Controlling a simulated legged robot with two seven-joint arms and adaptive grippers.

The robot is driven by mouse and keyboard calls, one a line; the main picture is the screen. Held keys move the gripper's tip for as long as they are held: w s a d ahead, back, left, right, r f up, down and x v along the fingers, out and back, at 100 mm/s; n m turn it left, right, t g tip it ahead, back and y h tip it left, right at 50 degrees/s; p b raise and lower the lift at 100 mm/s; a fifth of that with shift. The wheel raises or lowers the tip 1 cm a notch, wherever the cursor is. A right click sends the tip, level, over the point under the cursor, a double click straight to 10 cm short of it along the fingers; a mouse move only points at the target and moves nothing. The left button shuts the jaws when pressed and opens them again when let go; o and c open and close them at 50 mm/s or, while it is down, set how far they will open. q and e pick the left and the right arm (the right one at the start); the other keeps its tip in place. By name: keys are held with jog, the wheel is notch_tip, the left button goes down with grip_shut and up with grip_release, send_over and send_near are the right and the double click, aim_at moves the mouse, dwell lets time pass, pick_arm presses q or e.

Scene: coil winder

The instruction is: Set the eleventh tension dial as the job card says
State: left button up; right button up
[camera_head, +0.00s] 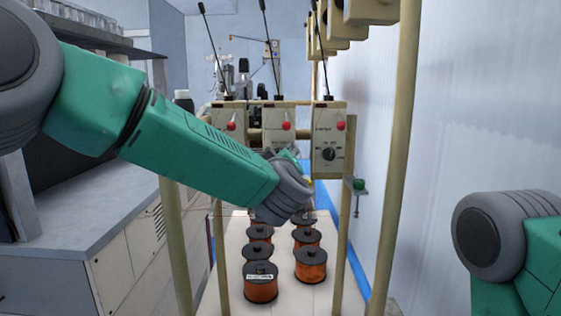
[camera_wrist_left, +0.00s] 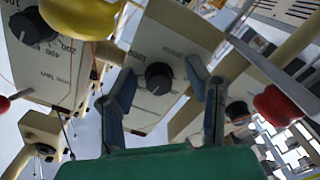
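My left gripper (camera_wrist_left: 168,84) is open in the left wrist view, one finger on each side of a black dial knob (camera_wrist_left: 158,77) on a beige tension box. The knob is seen between the fingers; I cannot tell whether they touch it. In the head view my left arm reaches across the front of the tension boxes, and its wrist hides the middle box's dial. The right-hand box (camera_head: 329,122) shows its black dial (camera_head: 328,154) and a red knob (camera_head: 341,126). No readable job card is in view. My right gripper is out of view.
Copper wire spools (camera_head: 261,283) stand in two rows on a pale board below. Beige posts (camera_head: 404,140) frame the rack, with more boxes (camera_head: 371,10) overhead. A grey-topped cabinet (camera_head: 90,215) is at left, a white wall at right.

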pick_arm(q)
jog(key=s, duration=1.1)
jog(key=shift+s, duration=0.4)
jog(key=shift+f, duration=0.1)
jog(key=shift+d, duration=0.1)
